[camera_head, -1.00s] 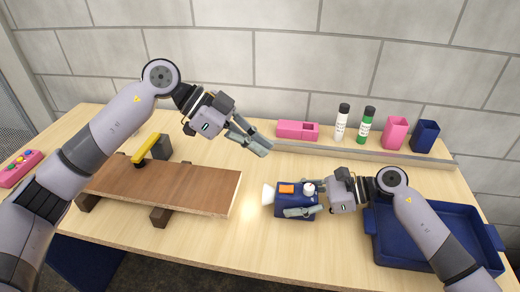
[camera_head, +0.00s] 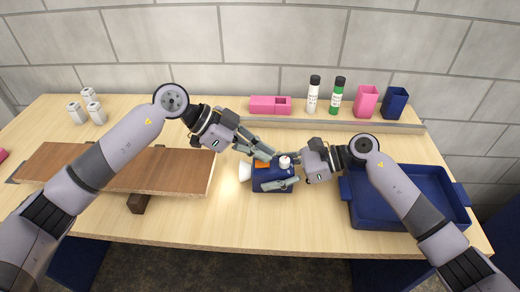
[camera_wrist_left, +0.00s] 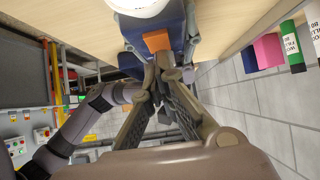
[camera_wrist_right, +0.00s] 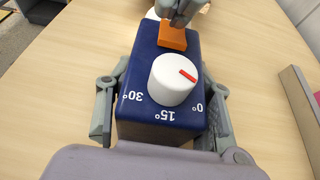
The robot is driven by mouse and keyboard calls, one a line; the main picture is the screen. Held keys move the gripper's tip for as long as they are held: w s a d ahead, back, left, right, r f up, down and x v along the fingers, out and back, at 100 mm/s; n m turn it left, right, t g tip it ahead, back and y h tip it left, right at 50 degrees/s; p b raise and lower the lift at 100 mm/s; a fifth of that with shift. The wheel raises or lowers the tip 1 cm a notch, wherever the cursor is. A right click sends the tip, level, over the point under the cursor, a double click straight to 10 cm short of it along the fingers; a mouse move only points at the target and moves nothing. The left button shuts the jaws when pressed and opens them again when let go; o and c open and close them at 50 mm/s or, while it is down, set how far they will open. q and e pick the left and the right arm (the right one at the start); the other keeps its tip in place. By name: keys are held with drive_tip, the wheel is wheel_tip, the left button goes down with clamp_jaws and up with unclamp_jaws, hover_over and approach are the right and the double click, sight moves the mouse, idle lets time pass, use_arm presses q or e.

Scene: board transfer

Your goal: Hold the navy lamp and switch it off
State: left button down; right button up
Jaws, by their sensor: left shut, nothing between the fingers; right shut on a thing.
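The navy lamp (camera_head: 272,185) is a box with a white cone (camera_head: 245,171) at its left end, and the table glows bright by the cone. On its top are an orange switch (camera_wrist_right: 172,38) and a white knob (camera_wrist_right: 170,82) with a red mark and degree labels. My right gripper (camera_head: 287,172) is shut on the lamp's body, fingers along both sides. My left gripper (camera_head: 268,155) is shut and empty, its fingertips at the orange switch. It also shows in the right wrist view (camera_wrist_right: 180,10). I cannot tell whether the tips touch the switch.
A wooden board (camera_head: 180,172) lies on dark blocks at left. A blue tray (camera_head: 400,222) stands at right. Behind a grey rail (camera_head: 300,123) stand a pink holder (camera_head: 270,105), two bottles and two cups. White cylinders (camera_head: 93,110) stand at back left.

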use_arm(q)
drive_tip(key=shift+d+f, duration=0.2)
drive_tip(key=shift+f, duration=0.15)
drive_tip(key=shift+a, duration=0.15)
drive_tip(key=shift+a+f, duration=0.15)
drive_tip(key=shift+a, duration=0.65)
drive_tip(key=r, duration=0.2)
drive_tip(key=a+r, duration=0.1)
drive_tip(key=r, duration=0.2)
drive_tip(key=shift+a, duration=0.2)
drive_tip(key=v, duration=0.8)
drive_tip(key=shift+a+r, duration=0.25)
drive_tip(key=shift+r, duration=0.05)
